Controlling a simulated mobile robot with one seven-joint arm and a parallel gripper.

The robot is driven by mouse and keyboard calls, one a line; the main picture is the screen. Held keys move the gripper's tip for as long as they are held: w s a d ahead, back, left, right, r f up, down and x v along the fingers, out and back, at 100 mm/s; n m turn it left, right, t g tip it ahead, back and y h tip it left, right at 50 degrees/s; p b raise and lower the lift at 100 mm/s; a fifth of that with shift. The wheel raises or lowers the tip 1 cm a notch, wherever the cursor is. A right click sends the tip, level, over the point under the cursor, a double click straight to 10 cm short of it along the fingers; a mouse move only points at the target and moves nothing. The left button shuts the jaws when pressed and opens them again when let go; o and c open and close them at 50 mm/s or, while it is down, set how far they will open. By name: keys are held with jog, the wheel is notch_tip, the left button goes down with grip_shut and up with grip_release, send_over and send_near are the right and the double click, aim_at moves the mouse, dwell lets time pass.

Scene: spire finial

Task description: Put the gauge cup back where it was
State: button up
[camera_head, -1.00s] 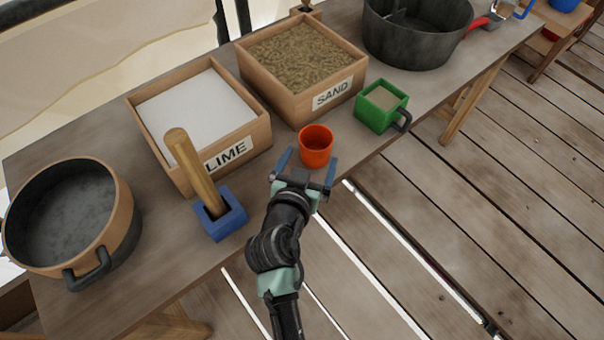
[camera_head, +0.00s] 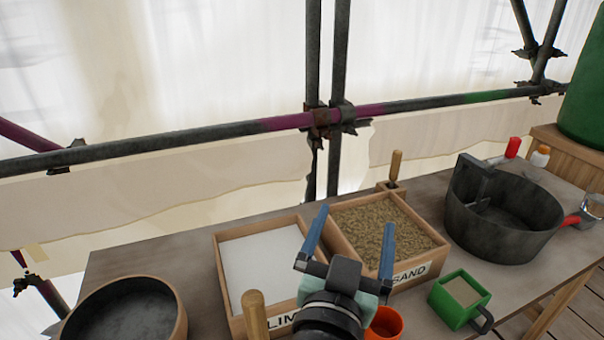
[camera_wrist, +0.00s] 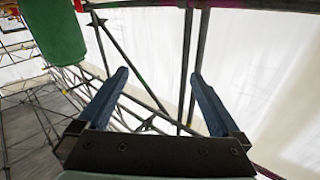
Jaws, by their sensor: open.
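An orange cup (camera_head: 386,323) stands on the table in front of the sand box, partly hidden by my wrist in the head view. A green square cup (camera_head: 450,309) with a dark handle and sand-coloured contents stands to its right. I cannot tell by looking which one is called the gauge cup. My gripper (camera_head: 352,236) is open and empty, raised above the table in front of the lime and sand boxes.
The lime box (camera_head: 228,290) and sand box (camera_head: 340,238) stand side by side. A dark round pan (camera_head: 170,305) is at left, a wooden handle (camera_head: 255,318) at front. A large dark pot (camera_head: 500,240) is at right. Scaffold poles (camera_head: 200,135) run behind the table.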

jog(key=s+a+r+n+t+y, duration=0.1)
jog(key=s+a+r+t+y, duration=0.1)
jog(key=r, duration=0.8)
jog(key=s+a+r+n+t+y, duration=0.2)
jog(key=s+a+r+t, duration=0.1)
jog(key=r, duration=0.8)
jog(key=s+a+r+n+t+y, duration=0.2)
jog(key=s+r+t, duration=0.2)
jog(key=r, duration=0.6)
jog(key=shift+s+a+r+t, duration=0.25)
jog(key=shift+s+r+t, duration=0.15)
jog(key=shift+s, duration=0.8)
